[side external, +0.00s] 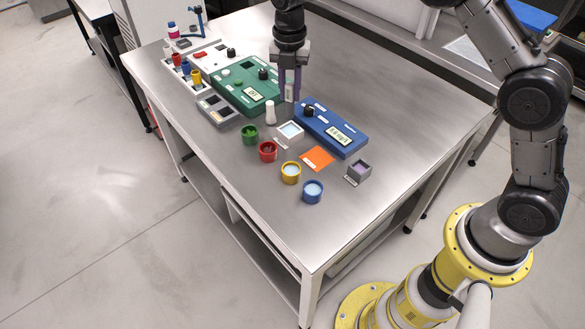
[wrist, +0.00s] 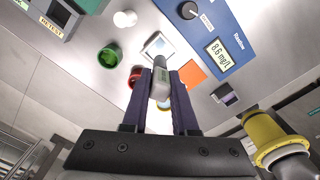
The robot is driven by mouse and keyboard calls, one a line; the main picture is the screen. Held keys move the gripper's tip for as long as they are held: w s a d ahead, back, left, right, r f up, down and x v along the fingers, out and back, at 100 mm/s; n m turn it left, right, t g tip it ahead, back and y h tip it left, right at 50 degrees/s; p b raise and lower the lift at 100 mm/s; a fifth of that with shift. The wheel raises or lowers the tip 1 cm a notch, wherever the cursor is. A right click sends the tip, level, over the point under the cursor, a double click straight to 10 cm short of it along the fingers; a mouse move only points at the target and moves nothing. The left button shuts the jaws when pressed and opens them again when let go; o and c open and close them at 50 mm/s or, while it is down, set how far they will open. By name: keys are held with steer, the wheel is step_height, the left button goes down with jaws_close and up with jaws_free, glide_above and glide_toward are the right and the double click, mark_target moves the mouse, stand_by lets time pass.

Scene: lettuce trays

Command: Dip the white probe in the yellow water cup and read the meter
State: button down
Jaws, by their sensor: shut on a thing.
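My gripper (side external: 291,97) is shut on a pale grey-white probe (wrist: 160,84), held above the table behind the cups. The yellow water cup (side external: 291,173) stands upright at the table's front, between the red and blue cups. In the wrist view only a little of the yellow cup (wrist: 165,104) shows behind my fingers and the probe. The probe is apart from the cup. The blue meter (side external: 331,128) lies right of my gripper; its display (wrist: 219,54) seems to read 8.6 mg/L.
Green (side external: 250,135), red (side external: 268,151) and blue (side external: 312,191) cups flank the yellow one. A white bottle-like piece (side external: 271,112), white tray (side external: 289,133), orange card (side external: 317,158) and grey box (side external: 358,172) stand nearby. A green meter (side external: 247,92) is at left.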

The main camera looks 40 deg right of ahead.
stand_by(0.5)
steer(key=shift+f, duration=0.15)
steer(key=s+a, duration=0.9)
steer(key=s, duration=0.2)
steer(key=shift+w+d+f, duration=0.15)
steer(key=shift+f, duration=0.75)
steer(key=shift+w+d+f, duration=0.15)
steer(key=shift+f, duration=0.7)
steer(key=shift+f, duration=1.4)
steer(key=shift+r, duration=0.15)
stand_by(1.7)
step_height(320, 180, up, 6)
stand_by(1.0)
